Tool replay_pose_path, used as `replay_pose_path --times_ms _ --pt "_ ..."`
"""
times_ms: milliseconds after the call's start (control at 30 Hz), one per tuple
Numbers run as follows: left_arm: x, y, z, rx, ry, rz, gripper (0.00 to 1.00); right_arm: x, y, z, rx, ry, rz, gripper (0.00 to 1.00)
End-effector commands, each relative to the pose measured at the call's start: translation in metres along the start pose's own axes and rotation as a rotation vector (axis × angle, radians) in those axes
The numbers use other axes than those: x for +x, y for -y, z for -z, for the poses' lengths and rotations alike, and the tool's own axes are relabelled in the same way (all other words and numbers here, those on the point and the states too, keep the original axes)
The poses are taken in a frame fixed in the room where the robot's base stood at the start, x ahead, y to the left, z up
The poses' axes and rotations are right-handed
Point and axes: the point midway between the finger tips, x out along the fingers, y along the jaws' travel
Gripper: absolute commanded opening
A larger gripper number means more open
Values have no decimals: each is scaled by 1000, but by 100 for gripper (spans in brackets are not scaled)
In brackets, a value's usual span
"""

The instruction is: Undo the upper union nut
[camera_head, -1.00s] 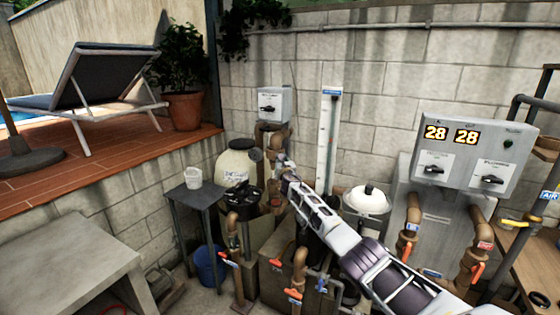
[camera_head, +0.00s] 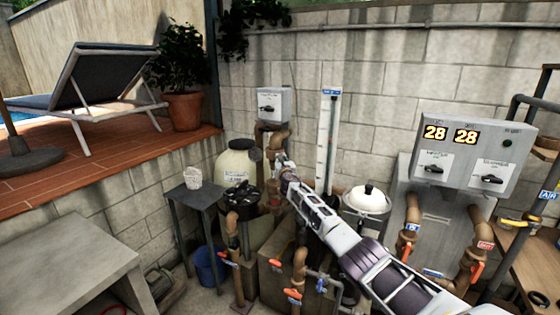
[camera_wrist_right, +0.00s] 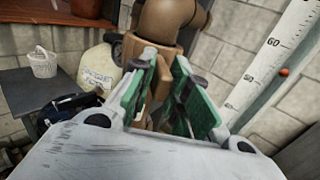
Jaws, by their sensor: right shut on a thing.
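The upper union nut (camera_wrist_right: 154,92) is a brown fitting below a brown pipe elbow (camera_wrist_right: 172,16) in the right wrist view. My right gripper (camera_wrist_right: 158,84) has its green-padded fingers on both sides of the nut and is shut on it. The fingers and the wrist housing hide much of the nut. In the head view the right gripper (camera_head: 283,168) reaches in from the lower right to the brown pipework (camera_head: 272,138) under a small grey wall box. The nut is too small and covered there to make out. My left gripper is not in view.
A cream tank (camera_head: 236,162) stands left of the gripper, and a small table (camera_head: 190,196) bears a white basket (camera_head: 193,178). A white scale board (camera_head: 328,140) stands close on the right. Pipes with orange-handled valves (camera_head: 293,294) stand in front.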

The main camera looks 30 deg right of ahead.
Motion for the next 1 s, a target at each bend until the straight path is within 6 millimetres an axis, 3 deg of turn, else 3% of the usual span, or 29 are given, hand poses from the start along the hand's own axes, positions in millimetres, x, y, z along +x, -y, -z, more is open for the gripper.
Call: replay_pose_path --times_ms 33,167,200,333,1000 --pt "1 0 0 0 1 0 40 -1 16 19 -8 -26 28 0" --pt "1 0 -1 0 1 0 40 -1 16 19 -8 -26 28 0" --pt "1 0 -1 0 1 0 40 -1 16 19 -8 -26 28 20" --pt "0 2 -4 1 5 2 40 -1 14 18 -7 -24 24 35" --pt "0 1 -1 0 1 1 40 -6 9 11 -5 -12 17 35"
